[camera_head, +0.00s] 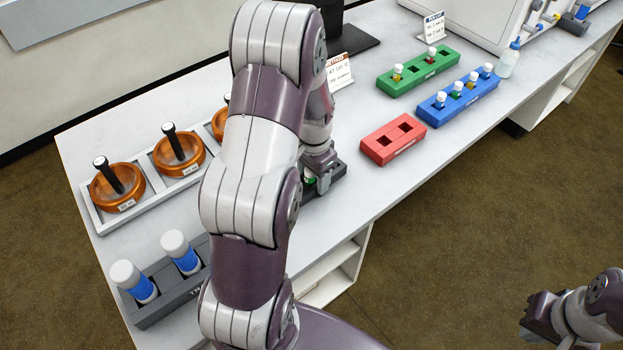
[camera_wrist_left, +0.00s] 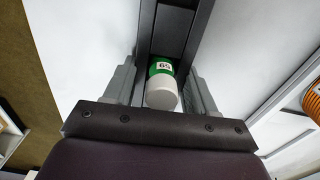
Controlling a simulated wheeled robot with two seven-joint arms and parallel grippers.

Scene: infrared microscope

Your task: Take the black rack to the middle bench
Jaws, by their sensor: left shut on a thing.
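The black rack (camera_head: 338,172) lies on the white bench (camera_head: 370,80) near its front edge, mostly hidden behind my left arm in the head view. In the left wrist view the rack (camera_wrist_left: 200,30) runs away from the gripper and holds a vial (camera_wrist_left: 161,85) with a white cap and a green label. My left gripper (camera_head: 318,178) is shut on the rack, with one finger on each side of it; it also shows in the left wrist view (camera_wrist_left: 161,92). My right gripper (camera_head: 532,322) hangs over the floor at lower right, away from the bench; its fingers are unclear.
Orange bowls (camera_head: 118,187) in a tray and a grey rack (camera_head: 165,291) with blue bottles stand left. Bare bench lies between.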

